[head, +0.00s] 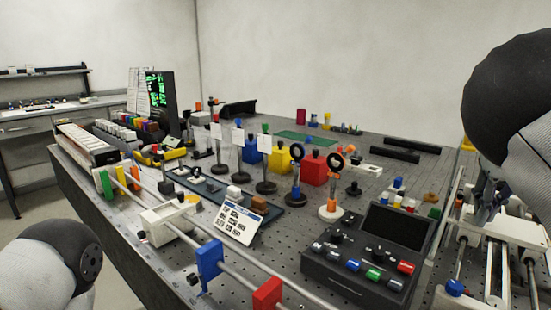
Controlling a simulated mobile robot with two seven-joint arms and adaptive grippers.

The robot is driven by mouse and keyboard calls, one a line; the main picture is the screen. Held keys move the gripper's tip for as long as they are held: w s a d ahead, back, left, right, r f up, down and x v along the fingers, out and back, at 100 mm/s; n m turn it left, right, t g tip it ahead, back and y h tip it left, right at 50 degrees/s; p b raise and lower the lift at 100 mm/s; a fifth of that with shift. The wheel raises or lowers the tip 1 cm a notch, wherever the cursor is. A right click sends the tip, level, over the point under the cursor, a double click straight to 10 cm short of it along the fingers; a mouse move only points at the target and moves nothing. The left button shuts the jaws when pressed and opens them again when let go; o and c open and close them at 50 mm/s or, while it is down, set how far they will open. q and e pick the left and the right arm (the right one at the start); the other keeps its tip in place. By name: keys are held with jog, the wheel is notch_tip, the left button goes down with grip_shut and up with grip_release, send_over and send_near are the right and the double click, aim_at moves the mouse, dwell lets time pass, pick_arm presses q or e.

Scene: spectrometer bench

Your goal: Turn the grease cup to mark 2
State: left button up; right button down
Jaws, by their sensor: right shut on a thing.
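My right arm comes in from the right edge, and its gripper (484,208) points down over the white carriage (500,232) of the rail assembly at the right. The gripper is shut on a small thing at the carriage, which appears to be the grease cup. The cup is mostly hidden by the fingers, and its marks cannot be read at this size. My left arm shows at the lower left, but its gripper is out of view.
A dark control box (365,256) with coloured buttons stands left of the rail assembly. A blue knob (455,287) sits low on that assembly. A long rail with a blue block (209,260) and a red block (268,293) runs along the front. Optics posts crowd the middle.

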jog(key=shift+f, duration=0.1)
jog(key=shift+s+a, duration=0.2)
notch_tip(320, 180, up, 6)
jog(key=shift+d+r, duration=0.1)
jog(key=shift+r, duration=0.05)
dwell(0.4)
